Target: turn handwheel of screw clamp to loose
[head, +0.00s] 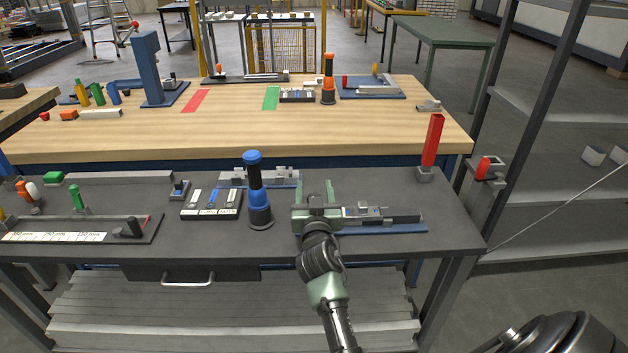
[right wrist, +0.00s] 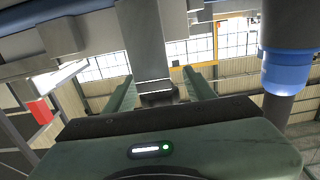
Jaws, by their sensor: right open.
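A grey screw clamp (head: 385,215) lies on a blue base plate (head: 385,229) on the dark front bench, right of centre. My right gripper (head: 314,188) is at the left end of the clamp, its two green fingers apart and pointing toward the back of the bench. The handwheel cannot be made out; the gripper and wrist cover that end. In the right wrist view the open fingers (right wrist: 160,86) stand on either side of a grey part (right wrist: 143,40) and a small dark piece. I cannot tell whether they touch it. My left gripper is not in view.
A blue and black upright tool (head: 256,195) stands close left of my right gripper; its blue part shows in the right wrist view (right wrist: 288,72). A red upright block (head: 432,140) stands at the bench's right end. A wooden table (head: 230,135) is behind.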

